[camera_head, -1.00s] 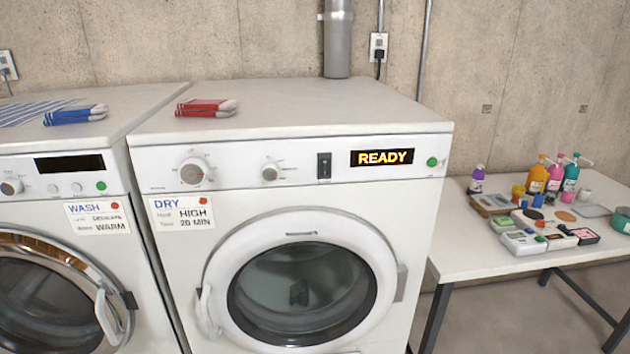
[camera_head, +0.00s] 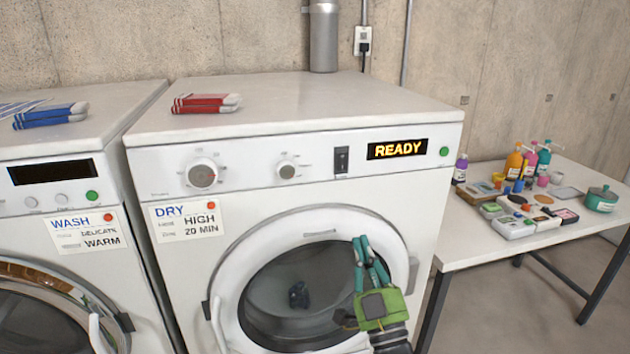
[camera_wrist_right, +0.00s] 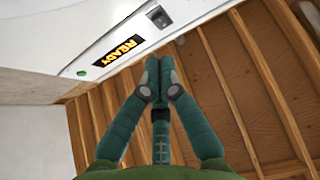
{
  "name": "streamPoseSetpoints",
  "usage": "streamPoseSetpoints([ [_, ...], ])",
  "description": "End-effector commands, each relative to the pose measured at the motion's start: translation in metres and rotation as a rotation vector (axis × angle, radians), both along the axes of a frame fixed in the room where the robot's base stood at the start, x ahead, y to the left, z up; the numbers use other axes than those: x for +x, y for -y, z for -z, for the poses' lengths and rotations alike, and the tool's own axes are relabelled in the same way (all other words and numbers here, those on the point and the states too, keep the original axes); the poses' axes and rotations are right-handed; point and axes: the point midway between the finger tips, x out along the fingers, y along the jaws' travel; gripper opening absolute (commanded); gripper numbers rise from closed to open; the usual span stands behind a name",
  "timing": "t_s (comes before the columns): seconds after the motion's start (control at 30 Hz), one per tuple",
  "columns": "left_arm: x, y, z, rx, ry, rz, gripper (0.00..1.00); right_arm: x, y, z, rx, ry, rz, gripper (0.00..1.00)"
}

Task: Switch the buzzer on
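A dark rocker switch (camera_head: 341,160) sits on the dryer's white control panel, between a small knob and the lit READY display (camera_head: 397,149). No label naming the buzzer is readable. A small dark part by the display in the right wrist view (camera_wrist_right: 159,17) may be this switch. My right gripper (camera_head: 364,245) is in front of the dryer door, below and slightly right of the switch, apart from the panel. Its green fingers point up. In the right wrist view its fingertips (camera_wrist_right: 152,66) are together with nothing between them. My left gripper is not in view.
The dryer (camera_head: 290,110) has two knobs, a green button (camera_head: 444,151) and a closed round door. Red folded cloth (camera_head: 205,103) lies on top. A washer (camera_head: 58,150) stands left. A table (camera_head: 470,235) with bottles and small boxes stands right.

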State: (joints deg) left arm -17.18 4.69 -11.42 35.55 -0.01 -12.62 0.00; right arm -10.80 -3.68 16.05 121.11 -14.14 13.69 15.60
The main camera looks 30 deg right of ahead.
Motion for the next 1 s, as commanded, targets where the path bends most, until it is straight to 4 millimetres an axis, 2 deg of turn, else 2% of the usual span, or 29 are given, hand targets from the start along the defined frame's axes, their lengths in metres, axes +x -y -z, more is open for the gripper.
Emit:
streamPoseSetpoints([
  [0.03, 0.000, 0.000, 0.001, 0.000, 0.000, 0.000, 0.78, -0.007, 0.001, -0.014, -0.010, 0.035, 0.008, 0.00],
  [0.17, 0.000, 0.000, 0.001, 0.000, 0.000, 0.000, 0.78, -0.016, 0.003, -0.031, -0.023, 0.082, 0.015, 0.00],
  [0.57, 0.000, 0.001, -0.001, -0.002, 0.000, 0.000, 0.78, -0.015, 0.003, -0.036, -0.024, 0.086, 0.015, 0.00],
  [0.77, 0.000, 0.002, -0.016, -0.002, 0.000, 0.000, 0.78, 0.004, 0.007, -0.055, -0.025, 0.088, 0.014, 0.00],
  [1.0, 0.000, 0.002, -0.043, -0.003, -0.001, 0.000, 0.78, 0.044, 0.017, -0.088, -0.023, 0.087, 0.015, 0.00],
])
